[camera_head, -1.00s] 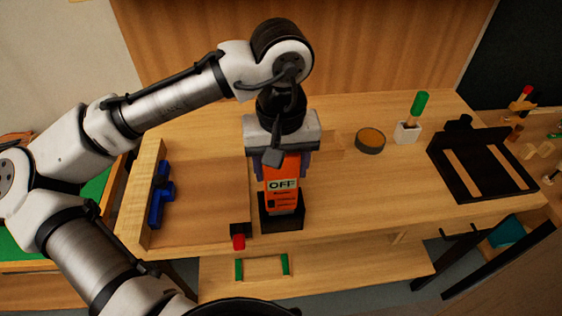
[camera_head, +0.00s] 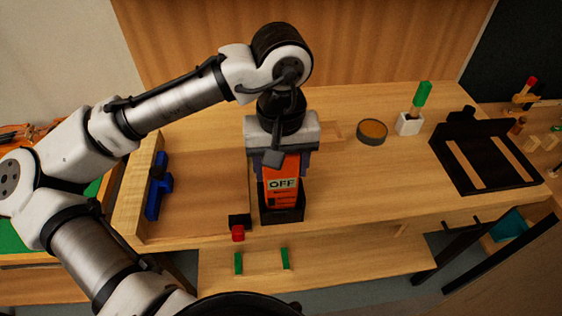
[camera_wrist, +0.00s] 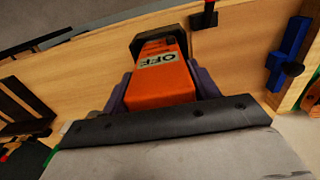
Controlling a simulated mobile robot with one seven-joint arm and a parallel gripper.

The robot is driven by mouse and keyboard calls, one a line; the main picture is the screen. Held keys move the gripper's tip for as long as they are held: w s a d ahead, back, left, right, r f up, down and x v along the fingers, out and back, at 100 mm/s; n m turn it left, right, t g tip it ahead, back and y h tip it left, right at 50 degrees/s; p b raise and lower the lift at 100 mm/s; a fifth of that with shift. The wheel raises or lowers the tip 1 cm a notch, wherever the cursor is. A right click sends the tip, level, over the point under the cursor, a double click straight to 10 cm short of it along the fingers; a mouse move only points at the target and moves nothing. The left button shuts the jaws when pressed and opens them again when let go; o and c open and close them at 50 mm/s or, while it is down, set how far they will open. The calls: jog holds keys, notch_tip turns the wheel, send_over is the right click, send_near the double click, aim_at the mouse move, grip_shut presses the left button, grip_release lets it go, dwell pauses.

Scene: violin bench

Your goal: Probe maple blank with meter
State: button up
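The orange meter (camera_head: 281,186) stands upright in a black holder (camera_head: 283,216) at the bench's front, its display reading OFF. The holder hides its lower end. My gripper (camera_head: 283,165) is above it, pointing down, with purple fingers against both sides of the meter's upper part. The wrist view shows the meter (camera_wrist: 163,80) between the fingers of my gripper (camera_wrist: 163,92). A pale wooden block (camera_head: 137,195) lies along the bench's left side. Another pale wooden piece (camera_head: 331,133) is partly hidden behind my gripper. I cannot tell which is the maple blank.
Blue clamp-like part (camera_head: 157,188) lies by the left block. A small black-and-red item (camera_head: 238,228) is at the front edge. A round tin (camera_head: 372,131), a white cup with a green-handled tool (camera_head: 409,124) and a black frame (camera_head: 448,160) stand right. The bench between is clear.

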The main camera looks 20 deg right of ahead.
jog(key=o, duration=0.4)
jog(key=shift+o, duration=0.2)
